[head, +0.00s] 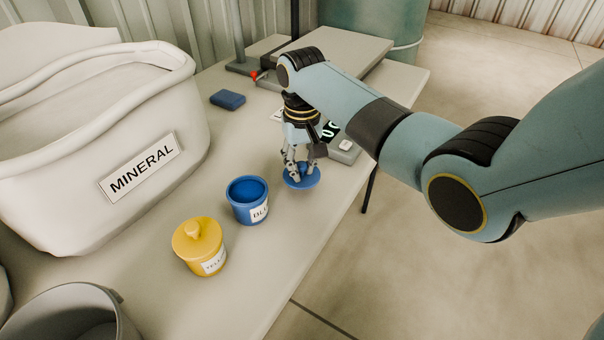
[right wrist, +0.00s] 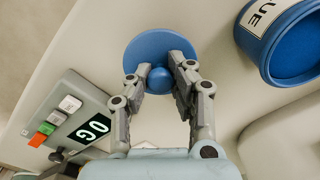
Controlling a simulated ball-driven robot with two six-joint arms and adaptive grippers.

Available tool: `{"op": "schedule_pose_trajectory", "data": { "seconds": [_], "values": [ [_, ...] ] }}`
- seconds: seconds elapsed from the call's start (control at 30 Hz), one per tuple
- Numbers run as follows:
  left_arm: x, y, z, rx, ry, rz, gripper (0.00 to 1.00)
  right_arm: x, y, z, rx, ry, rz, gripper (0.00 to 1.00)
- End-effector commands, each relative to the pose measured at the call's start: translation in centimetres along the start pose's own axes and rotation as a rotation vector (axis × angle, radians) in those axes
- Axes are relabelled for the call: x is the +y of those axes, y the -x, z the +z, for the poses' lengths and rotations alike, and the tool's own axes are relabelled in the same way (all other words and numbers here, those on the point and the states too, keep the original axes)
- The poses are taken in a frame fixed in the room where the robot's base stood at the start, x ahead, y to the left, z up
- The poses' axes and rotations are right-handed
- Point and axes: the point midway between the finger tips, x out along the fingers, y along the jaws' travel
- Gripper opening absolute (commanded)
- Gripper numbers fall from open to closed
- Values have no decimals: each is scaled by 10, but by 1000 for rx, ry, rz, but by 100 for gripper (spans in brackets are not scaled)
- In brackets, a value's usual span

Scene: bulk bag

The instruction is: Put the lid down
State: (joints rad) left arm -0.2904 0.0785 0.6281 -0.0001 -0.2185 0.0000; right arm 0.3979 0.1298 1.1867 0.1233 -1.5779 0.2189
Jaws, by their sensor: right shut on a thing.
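My right gripper (head: 300,172) is shut on the knob of the round blue lid (head: 300,183). The lid is level, at or just above the table; I cannot tell whether it touches. In the right wrist view the fingers (right wrist: 160,78) close around the knob of the lid (right wrist: 140,45). The blue pot (head: 247,205) stands open to the left of the lid, its label partly showing; it also shows in the right wrist view (right wrist: 270,58). My left gripper is not in view.
A yellow lidded pot (head: 198,250) stands in front of the blue pot. A large white bag marked MINERAL (head: 140,120) fills the left. A scale (head: 340,50) with its display is behind the gripper. A blue block (head: 228,99) lies at the back. The table's right edge is close to the lid.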

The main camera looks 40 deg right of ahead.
Motion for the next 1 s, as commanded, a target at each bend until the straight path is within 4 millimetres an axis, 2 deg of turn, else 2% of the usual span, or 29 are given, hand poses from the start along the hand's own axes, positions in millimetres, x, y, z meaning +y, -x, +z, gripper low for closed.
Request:
{"op": "schedule_pose_trajectory", "data": {
  "seconds": [0.03, 0.13, 0.3, 0.53, 0.57, 0.7, 0.73, 1.0],
  "values": [
    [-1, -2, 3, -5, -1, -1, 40, 0, -10, 1, -4, 0, 0, 0],
    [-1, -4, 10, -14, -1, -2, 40, 0, -22, 1, -2, 0, 0, 0],
    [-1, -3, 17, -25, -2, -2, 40, 0, -24, 0, 0, 0, -1, 0],
    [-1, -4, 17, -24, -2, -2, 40, 0, -27, 1, -1, 0, -1, 0],
    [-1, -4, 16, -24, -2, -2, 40, 0, -27, 1, -1, 0, -1, 21],
    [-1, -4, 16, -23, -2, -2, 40, 0, -26, 1, 0, 0, -1, 39],
    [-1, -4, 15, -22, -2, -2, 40, 0, -26, 1, 0, 0, -1, 42],
    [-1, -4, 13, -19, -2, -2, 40, 0, -25, 1, 0, 0, -1, 42]
  ]
}}
